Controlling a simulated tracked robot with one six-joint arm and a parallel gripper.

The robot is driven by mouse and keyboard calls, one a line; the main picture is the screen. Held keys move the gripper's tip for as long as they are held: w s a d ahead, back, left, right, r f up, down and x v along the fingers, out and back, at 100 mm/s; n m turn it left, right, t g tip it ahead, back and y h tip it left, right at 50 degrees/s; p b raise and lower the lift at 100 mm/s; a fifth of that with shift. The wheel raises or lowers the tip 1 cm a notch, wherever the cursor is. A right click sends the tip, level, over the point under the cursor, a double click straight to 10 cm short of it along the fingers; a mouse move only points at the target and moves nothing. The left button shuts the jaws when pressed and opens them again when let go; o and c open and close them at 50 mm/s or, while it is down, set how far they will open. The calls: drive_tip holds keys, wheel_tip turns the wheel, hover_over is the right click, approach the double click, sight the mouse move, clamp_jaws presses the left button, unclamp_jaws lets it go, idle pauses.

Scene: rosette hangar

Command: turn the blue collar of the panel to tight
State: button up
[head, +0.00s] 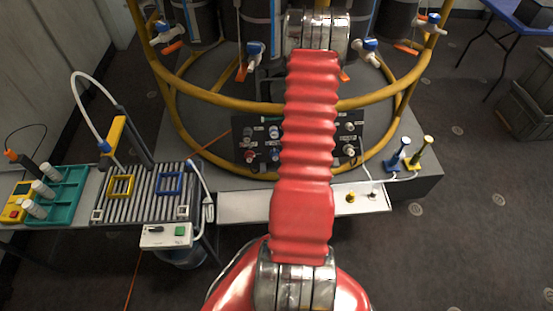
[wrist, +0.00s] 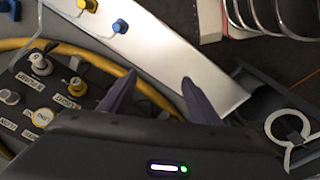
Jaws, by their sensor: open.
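The dark panel (head: 243,127) stands under the yellow ring rail, with small knobs and labels; my red arm covers its middle. A small blue collar (head: 274,131) shows on its left half, with other knobs around it. The collar's marking is too small to read. In the wrist view part of the panel (wrist: 22,82) is at the left, with pale and yellow knobs; I cannot make out the blue collar there. My gripper (wrist: 156,88) is open and empty, its two dark fingers apart beside the panel and near the yellow rail. My arm hides it in the head view.
A white strip (wrist: 175,65) carries a blue knob (wrist: 120,26) and a yellow knob (wrist: 88,5). A roller table (head: 140,207) stands at the left.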

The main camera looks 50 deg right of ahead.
drive_tip(key=f+n+t, duration=0.1)
drive_tip(key=f, duration=0.5)
drive_tip(key=s+d+f+n+t+h, duration=0.1)
drive_tip(key=f+t, duration=0.1)
drive_tip(key=f, duration=0.4)
drive_tip(key=s+f+n+t, duration=0.1)
drive_tip(key=f+t, duration=0.1)
drive_tip(key=f, duration=0.4)
drive_tip(key=shift+d+f+h, duration=0.25)
drive_tip(key=shift+d+h, duration=0.05)
drive_tip(key=w+n+t, duration=0.1)
drive_tip(key=w+n+t+h, duration=0.1)
drive_tip(key=w+t, duration=0.1)
drive_tip(key=shift+w+d+h, duration=0.25)
drive_tip(key=shift+d+h, duration=0.05)
drive_tip(key=shift+d, duration=0.1)
drive_tip(key=w+d+r+n+t+h, duration=0.2)
drive_tip(key=w+d+r+n+t, duration=0.1)
drive_tip(key=r, duration=0.5)
drive_tip(key=shift+w+r+n+t, duration=0.2)
drive_tip(key=shift+w+n+t, duration=0.1)
drive_tip(key=shift+w+t, duration=0.6)
drive_tip(key=shift+w, duration=0.15)
drive_tip(key=x, duration=1.3)
drive_tip(key=shift+w+d, duration=0.2)
drive_tip(key=shift+d, duration=0.05)
drive_tip(key=shift+c, duration=0.3)
